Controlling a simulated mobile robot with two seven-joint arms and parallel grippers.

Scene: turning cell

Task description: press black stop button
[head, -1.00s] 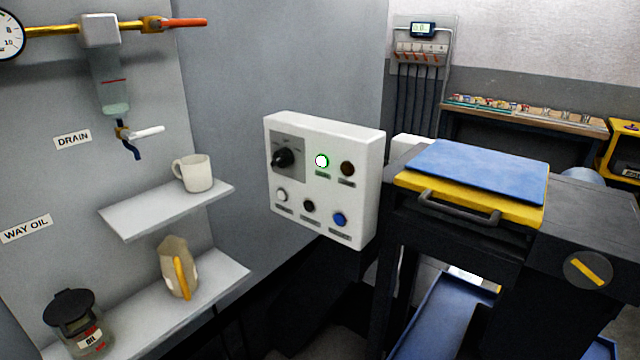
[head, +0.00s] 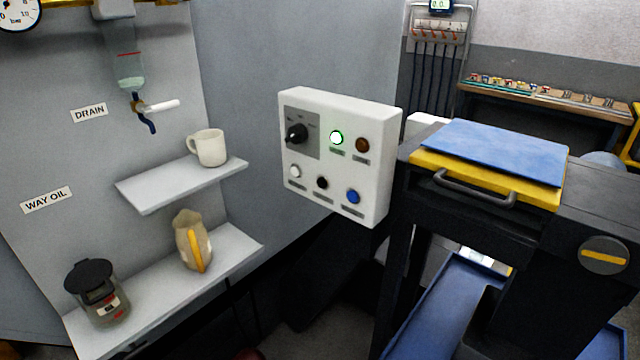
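The black stop button (head: 322,183) is in the lower row of a white control box (head: 377,160) in the middle of the head view. A white button (head: 296,171) is to its left and a blue button (head: 353,196) to its right. Above them are a black rotary knob (head: 297,134), a green-ringed lit button (head: 336,138) and a dark amber lamp or button (head: 362,145). The labels under them are too small to read. Neither of my grippers shows in the head view.
Left of the box, shelves hold a white mug (head: 209,148), a beige jug (head: 193,240) and a dark-lidded jar (head: 97,292). On the right stands a dark machine with a yellow-edged blue-topped cover (head: 495,152) and handle. The space before the box looks clear.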

